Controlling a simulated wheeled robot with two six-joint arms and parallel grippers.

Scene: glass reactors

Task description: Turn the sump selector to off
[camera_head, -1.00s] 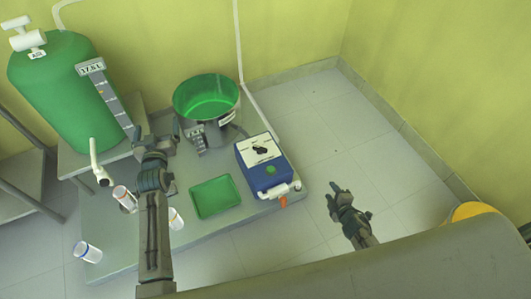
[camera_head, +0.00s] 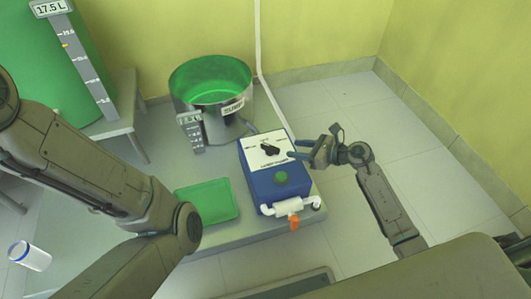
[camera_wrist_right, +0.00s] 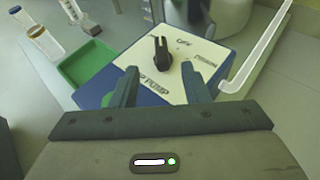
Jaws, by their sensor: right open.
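The sump selector is a black knob (camera_head: 269,147) on the white top plate of a blue pump box (camera_head: 277,187). In the right wrist view the knob (camera_wrist_right: 162,52) stands upright, just beyond my fingertips, with an "OFF" label near it. My right gripper (camera_head: 312,150) is open at the right edge of the box. In the right wrist view its two fingers (camera_wrist_right: 158,80) are spread, with the knob between their lines and not touched. The left arm crosses the lower left of the head view; its gripper cannot be seen.
The metal sump pot (camera_head: 212,100) with green liquid stands behind the box. A green tray (camera_head: 208,202) lies to its left. A white valve with an orange handle (camera_head: 294,223) sticks out in front. Floor to the right is clear.

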